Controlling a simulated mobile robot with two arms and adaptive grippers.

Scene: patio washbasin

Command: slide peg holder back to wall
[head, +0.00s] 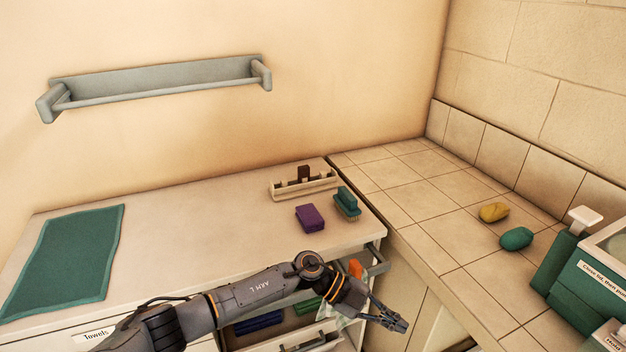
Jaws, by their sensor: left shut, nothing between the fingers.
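The peg holder appears to be the low cream-coloured rack (288,190) on the counter near the back wall, with a dark brown upright piece in it. A purple block (310,218) and a green brush (347,203) stand in front of it. My left gripper (399,323) is shut and empty, low in front of the cabinet and to the right of the open drawer, well apart from the rack. Whether the rack touches the wall is hard to tell. My right gripper is not in view.
The open drawer (318,341) below the counter holds coloured items. A green towel (66,262) lies at the left. A grey wall rail (160,80) hangs above. Yellow soap (494,212), green soap (516,238) and a green dispenser (556,262) are on the tiled ledge. The counter middle is clear.

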